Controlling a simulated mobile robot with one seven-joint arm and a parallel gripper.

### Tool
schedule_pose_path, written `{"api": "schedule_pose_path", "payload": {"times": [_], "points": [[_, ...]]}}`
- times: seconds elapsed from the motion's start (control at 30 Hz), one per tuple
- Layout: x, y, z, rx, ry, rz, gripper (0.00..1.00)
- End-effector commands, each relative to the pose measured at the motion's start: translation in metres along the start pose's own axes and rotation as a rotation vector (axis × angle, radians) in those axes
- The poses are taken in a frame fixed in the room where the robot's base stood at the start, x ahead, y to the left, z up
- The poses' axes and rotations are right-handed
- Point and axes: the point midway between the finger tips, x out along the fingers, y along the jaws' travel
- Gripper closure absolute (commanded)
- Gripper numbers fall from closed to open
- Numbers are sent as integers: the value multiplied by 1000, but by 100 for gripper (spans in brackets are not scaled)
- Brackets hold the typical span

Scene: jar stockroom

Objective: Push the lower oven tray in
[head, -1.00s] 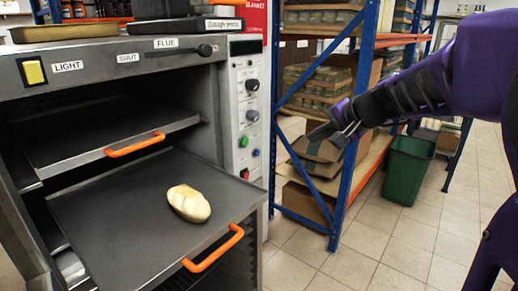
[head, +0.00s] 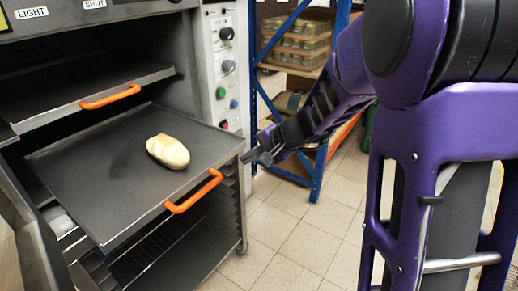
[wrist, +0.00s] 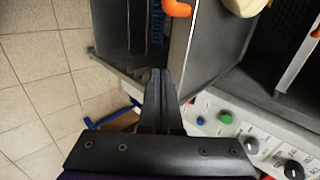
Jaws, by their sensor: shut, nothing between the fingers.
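The lower oven tray (head: 110,192) is a dark flat sheet pulled well out of the oven, with an orange handle (head: 194,191) on its front edge. A pale bread loaf (head: 168,152) lies on it. The upper tray (head: 60,98), with its own orange handle (head: 110,96), sits further in above it. My gripper (head: 250,158) is shut and empty, just right of the lower tray's right front side. In the wrist view the shut fingers (wrist: 157,75) point toward the tray's side, and the orange handle (wrist: 178,8) shows at the top. Contact with the tray cannot be told.
The oven's control panel (head: 226,75) with knobs and buttons stands behind my gripper. A blue shelf rack (head: 322,165) with boxes is behind my arm. The tiled floor (head: 280,235) in front is clear. An open rack of rails lies under the tray.

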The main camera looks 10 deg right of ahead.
Motion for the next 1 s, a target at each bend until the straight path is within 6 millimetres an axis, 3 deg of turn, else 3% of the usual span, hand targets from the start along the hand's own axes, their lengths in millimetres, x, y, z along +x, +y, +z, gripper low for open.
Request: {"api": "schedule_pose_path", "payload": {"times": [0.1,0.3,1.0], "points": [[12,-16,0,-3,-1,-1,100],[23,-26,0,-1,0,-2,100],[28,-29,-8,-1,1,-1,100]]}}
